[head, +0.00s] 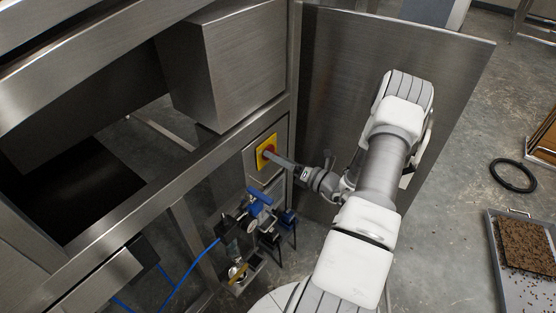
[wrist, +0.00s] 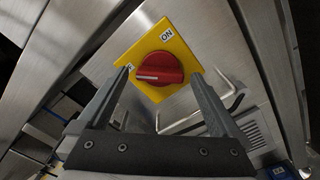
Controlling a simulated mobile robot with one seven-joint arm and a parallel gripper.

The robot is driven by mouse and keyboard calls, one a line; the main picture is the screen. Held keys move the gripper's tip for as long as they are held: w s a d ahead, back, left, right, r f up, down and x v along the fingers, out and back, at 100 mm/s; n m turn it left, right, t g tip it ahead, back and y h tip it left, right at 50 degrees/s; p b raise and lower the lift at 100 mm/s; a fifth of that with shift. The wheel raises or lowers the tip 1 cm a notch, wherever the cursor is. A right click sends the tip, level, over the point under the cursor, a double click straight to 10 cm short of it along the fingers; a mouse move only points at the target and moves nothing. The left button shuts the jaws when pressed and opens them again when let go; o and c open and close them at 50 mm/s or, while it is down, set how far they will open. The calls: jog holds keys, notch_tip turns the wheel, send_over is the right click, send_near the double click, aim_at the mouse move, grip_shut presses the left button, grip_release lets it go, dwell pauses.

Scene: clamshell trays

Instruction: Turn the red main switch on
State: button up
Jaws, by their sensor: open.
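The red main switch (wrist: 160,68) is a round red knob on a yellow square plate (wrist: 180,38). The plate is on a steel panel, and its yellow edge shows in the head view (head: 272,140). The white mark on the knob points left in the wrist view, toward a label mostly hidden by a finger. The "ON" label (wrist: 166,36) is above the knob. My gripper (wrist: 158,76) is open, with one finger on each side of the knob; I cannot tell whether they touch it. In the head view my gripper (head: 277,158) reaches the plate and hides most of the knob.
A blue valve assembly (head: 260,198) with a blue hose (head: 190,270) is below the switch. A bent metal handle (wrist: 225,90) is close to the right finger. A large steel panel (head: 450,70) stands behind my arm. A black ring (head: 513,175) and a tray (head: 502,265) are at the right.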

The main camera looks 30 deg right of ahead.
jog(key=shift+w, duration=0.2)
jog(key=c, duration=1.3)
